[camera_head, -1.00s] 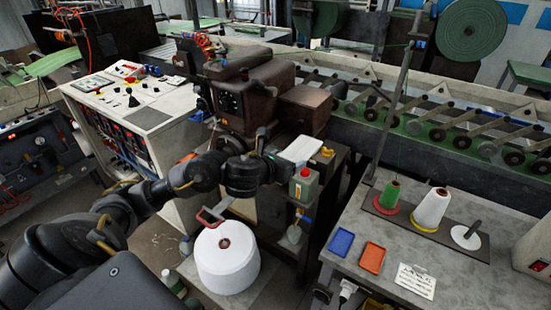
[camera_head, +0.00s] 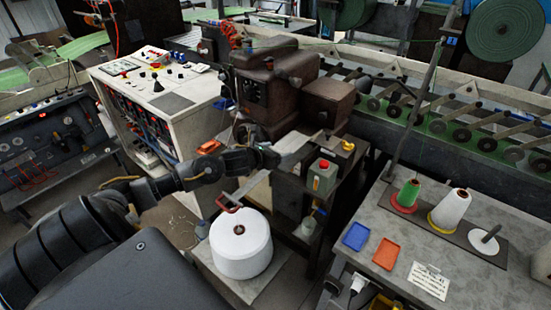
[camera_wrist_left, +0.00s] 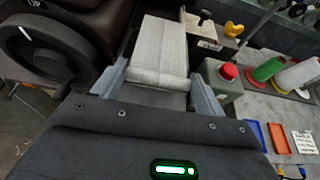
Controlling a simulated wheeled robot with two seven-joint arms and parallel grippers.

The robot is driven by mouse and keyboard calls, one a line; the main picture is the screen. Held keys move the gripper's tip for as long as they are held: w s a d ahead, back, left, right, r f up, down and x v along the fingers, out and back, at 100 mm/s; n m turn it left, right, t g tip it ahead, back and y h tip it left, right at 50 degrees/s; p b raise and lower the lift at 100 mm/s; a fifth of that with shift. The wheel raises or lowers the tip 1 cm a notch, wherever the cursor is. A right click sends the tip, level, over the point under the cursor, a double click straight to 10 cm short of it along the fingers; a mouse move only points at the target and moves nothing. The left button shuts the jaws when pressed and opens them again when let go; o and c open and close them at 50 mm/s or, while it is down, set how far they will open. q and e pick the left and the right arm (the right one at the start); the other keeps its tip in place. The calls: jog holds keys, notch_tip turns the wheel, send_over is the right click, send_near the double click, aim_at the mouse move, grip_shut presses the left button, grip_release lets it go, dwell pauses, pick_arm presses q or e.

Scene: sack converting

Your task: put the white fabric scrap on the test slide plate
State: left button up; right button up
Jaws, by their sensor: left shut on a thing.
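My left gripper (camera_head: 272,157) is at the near side of the dark stand beside the brown machine head. In the left wrist view its two grey fingers (camera_wrist_left: 155,82) are shut on the near end of the white fabric scrap (camera_wrist_left: 163,45). The scrap extends away from the fingers, its held end bunched like a roll. In the head view the scrap (camera_head: 297,152) is a small pale patch, hard to separate from the fingers. A pale plate (camera_wrist_left: 203,33), possibly the test slide plate, lies just beyond and right of the scrap, partly hidden; contact cannot be told. My right gripper is not in view.
A large white spool (camera_head: 240,245) stands below. The right-hand table (camera_head: 400,225) holds thread cones, a blue tray (camera_head: 356,236) and an orange tray (camera_head: 386,254).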

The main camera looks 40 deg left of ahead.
pick_arm(q)
jog(key=shift+a+f, duration=0.2)
notch_tip(320, 180, down, 2)
jog(key=shift+f+p, duration=0.1)
jog(key=shift+p, duration=0.7)
jog(key=shift+f, duration=0.5)
jog(key=o, duration=0.7)
jog(key=shift+f, duration=0.1)
jog(key=shift+c, duration=0.2)
